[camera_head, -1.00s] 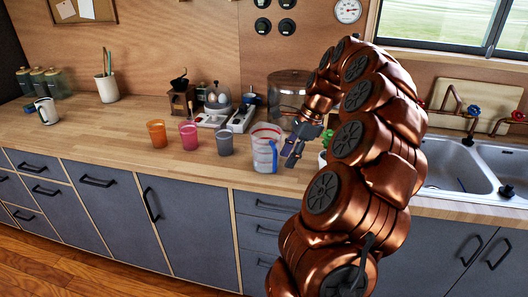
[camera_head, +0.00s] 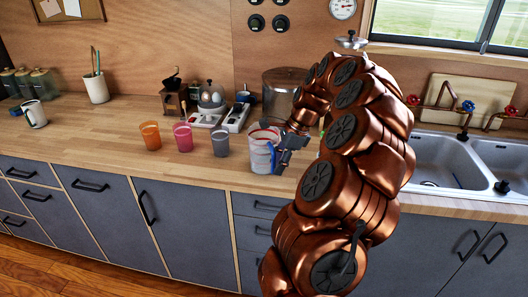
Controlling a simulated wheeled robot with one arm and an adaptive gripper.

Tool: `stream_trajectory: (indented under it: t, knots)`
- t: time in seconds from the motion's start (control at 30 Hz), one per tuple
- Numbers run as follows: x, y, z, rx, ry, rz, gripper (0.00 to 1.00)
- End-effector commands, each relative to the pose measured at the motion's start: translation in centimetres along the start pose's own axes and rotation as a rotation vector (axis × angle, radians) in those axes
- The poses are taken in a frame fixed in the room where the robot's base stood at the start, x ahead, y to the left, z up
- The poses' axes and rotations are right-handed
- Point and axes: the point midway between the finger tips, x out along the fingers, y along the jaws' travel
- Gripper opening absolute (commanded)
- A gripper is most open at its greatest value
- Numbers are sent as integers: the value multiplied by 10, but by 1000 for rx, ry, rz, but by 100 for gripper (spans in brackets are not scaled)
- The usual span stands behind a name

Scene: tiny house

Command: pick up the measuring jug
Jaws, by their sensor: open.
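The measuring jug (camera_head: 260,154) is clear with red and blue marks. It stands upright on the wooden counter (camera_head: 90,138), near the front edge. My gripper (camera_head: 277,153) is open at the jug's right side, with its fingers overlapping the jug's right edge in the picture. I cannot tell whether the fingers touch the jug or sit around its wall or handle. The jug's right side is partly hidden by the gripper.
Grey (camera_head: 220,142), pink (camera_head: 183,137) and orange (camera_head: 151,136) cups stand left of the jug. A large metal pot (camera_head: 281,92) is behind it. The sink (camera_head: 448,160) is at right. The counter's left front is clear.

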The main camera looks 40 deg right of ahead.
Motion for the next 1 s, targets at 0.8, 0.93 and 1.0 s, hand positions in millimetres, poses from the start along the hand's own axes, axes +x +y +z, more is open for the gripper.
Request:
stream_trajectory:
  t: [0.8, 0.93, 1.0]
  knots:
    - [33, 0, 4, -3, -1, 0, 12]
    - [33, 0, 4, -3, -1, 1, 0]
    - [32, 0, 4, -3, -1, 0, 0]
